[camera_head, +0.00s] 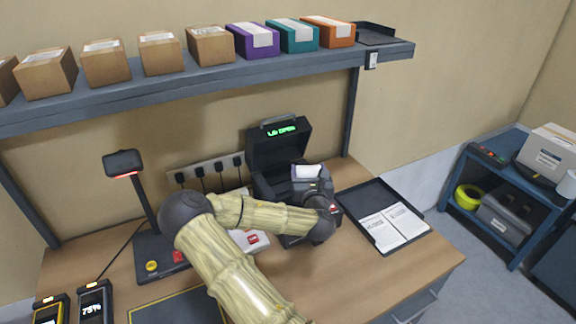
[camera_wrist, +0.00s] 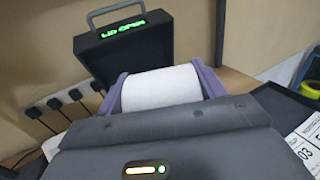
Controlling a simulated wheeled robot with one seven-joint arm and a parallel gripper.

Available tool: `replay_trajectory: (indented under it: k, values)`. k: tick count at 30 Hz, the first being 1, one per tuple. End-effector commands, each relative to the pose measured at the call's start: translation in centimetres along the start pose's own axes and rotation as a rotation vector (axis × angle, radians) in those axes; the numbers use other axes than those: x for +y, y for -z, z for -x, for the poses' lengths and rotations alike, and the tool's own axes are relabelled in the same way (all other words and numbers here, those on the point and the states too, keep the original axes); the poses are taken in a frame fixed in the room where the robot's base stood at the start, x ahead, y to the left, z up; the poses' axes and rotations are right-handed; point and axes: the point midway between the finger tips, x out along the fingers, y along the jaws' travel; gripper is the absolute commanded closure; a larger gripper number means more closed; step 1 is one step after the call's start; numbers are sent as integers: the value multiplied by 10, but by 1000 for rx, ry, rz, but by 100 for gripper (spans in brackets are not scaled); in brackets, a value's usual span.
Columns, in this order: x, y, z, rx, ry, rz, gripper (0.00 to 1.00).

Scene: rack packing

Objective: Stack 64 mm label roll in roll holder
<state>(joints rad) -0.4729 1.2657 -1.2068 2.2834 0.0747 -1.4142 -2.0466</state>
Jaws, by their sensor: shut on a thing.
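A white label roll (camera_wrist: 160,88) is held end to end between the purple-grey fingers of my gripper (camera_wrist: 162,84). In the head view the roll (camera_head: 306,171) shows as a small white patch at my gripper (camera_head: 311,176), in front of the raised lid of a dark label printer (camera_head: 262,150). The lid also shows behind the roll in the wrist view (camera_wrist: 125,42), with green letters reading "LID OPEN". My gripper and wrist cover most of the printer body. The roll holder is hidden, and I cannot tell whether the roll touches it.
A black tray (camera_head: 352,197) with printed sheets lies right of the printer. A scanner stand (camera_head: 145,200) and a socket strip (camera_head: 208,170) are to the left. A shelf (camera_head: 200,87) with several boxes runs above. A blue cart (camera_head: 500,218) stands far right.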

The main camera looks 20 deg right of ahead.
Motion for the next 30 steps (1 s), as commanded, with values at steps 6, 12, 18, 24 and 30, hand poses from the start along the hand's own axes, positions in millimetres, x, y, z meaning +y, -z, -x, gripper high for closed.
replay_trajectory:
  k: [6,12,18,24,30]
  values:
    - [18,-4,-43,-3,-3,-1,69]
    - [32,-4,-79,-3,-2,-1,69]
    - [46,-4,-112,-2,-1,0,69]
    - [49,20,-122,3,2,1,69]
    - [50,30,-122,-2,1,0,69]
